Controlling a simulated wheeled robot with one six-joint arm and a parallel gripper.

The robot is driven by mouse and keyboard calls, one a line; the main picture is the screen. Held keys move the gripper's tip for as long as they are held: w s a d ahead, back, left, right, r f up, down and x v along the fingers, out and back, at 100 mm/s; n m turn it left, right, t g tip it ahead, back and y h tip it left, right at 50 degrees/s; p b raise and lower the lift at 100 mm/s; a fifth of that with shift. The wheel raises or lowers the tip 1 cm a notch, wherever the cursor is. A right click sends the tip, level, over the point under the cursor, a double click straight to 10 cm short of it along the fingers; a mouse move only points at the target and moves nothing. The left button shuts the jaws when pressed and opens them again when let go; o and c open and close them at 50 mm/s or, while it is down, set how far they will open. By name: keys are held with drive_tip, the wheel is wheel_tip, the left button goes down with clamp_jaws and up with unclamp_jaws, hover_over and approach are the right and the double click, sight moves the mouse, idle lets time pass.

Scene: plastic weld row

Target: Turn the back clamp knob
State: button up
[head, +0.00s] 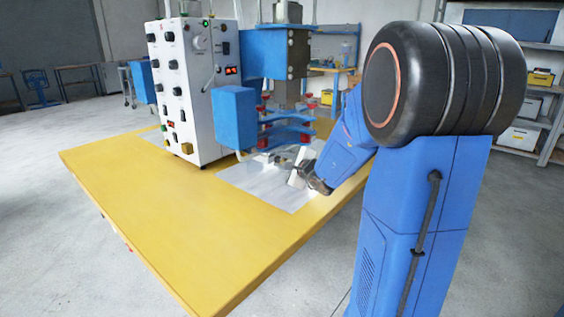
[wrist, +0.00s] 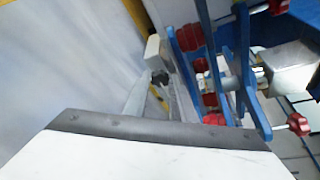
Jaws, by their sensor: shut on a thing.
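My gripper (head: 308,180) is low over the pale plate, in front of the blue clamp arms (head: 285,133). It is shut on a small pale block (head: 298,170), which also shows past my fingers in the wrist view (wrist: 153,49). What exactly the fingertips grip is too small to tell. Red clamp knobs sit on the blue arms: an upper one (head: 312,103) and a lower one (head: 307,137) in the head view. In the wrist view, red knobs show at the top right (wrist: 278,7) and lower right (wrist: 299,124), apart from my fingers.
The white control cabinet (head: 185,95) stands on the yellow table (head: 150,205), left of the blue welding machine (head: 262,52). The pale plate (head: 255,185) lies under the clamp. The table's front left is clear. Shelves (head: 550,125) stand at the far right.

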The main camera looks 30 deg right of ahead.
drive_tip(key=shift+a+f+n+t, duration=0.15)
drive_tip(key=shift+n+t, duration=0.25)
drive_tip(key=shift+n, duration=0.5)
drive_tip(key=o, duration=1.1)
drive_tip(key=shift+c, duration=0.2)
drive_tip(key=shift+s, duration=0.1)
